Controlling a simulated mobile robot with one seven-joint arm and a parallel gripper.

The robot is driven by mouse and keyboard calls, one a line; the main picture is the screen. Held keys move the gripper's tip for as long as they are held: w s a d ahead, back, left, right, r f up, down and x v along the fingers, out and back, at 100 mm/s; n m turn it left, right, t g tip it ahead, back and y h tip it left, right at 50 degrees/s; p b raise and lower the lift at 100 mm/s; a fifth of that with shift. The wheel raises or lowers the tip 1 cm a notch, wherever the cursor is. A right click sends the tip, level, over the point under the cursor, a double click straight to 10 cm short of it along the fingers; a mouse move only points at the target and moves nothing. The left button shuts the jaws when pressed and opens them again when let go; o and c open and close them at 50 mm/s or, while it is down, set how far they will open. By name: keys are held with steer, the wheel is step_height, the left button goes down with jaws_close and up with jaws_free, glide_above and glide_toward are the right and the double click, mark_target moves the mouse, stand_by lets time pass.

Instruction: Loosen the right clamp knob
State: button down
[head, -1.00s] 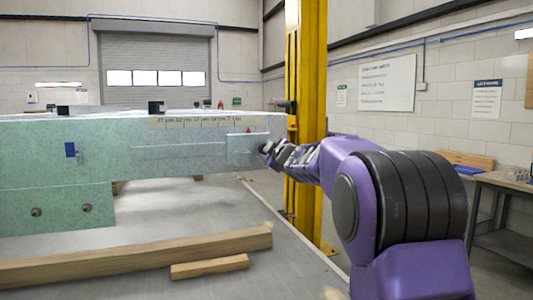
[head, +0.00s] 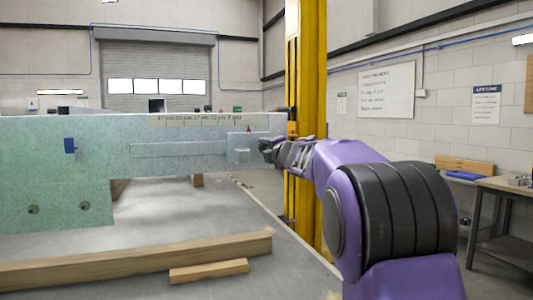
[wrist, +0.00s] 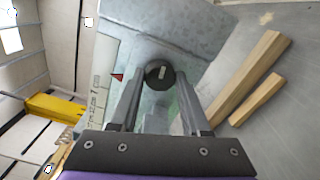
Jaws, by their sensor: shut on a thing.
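The clamp knob is a round dark knob with a pale bar mark (wrist: 160,74) in the wrist view, at the face of a pale green speckled beam. My gripper (wrist: 158,82) has one finger on each side of the knob and is shut on it. In the head view, my gripper (head: 267,150) is at the right end of the beam (head: 180,135), beside a small plate with a red pointer (head: 249,129). The knob cannot be told clearly from the fingers there.
A number scale (head: 205,121) runs along the beam's upper edge. A yellow column (head: 306,80) stands just behind my arm. Two wooden lengths (head: 140,260) (head: 209,271) lie on the grey surface below. A workbench (head: 505,190) stands at the right.

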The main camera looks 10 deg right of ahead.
steer(key=shift+n+b, duration=0.65)
steer(key=shift+n, duration=1.55)
steer(key=shift+c, duration=1.8)
jaws_free()
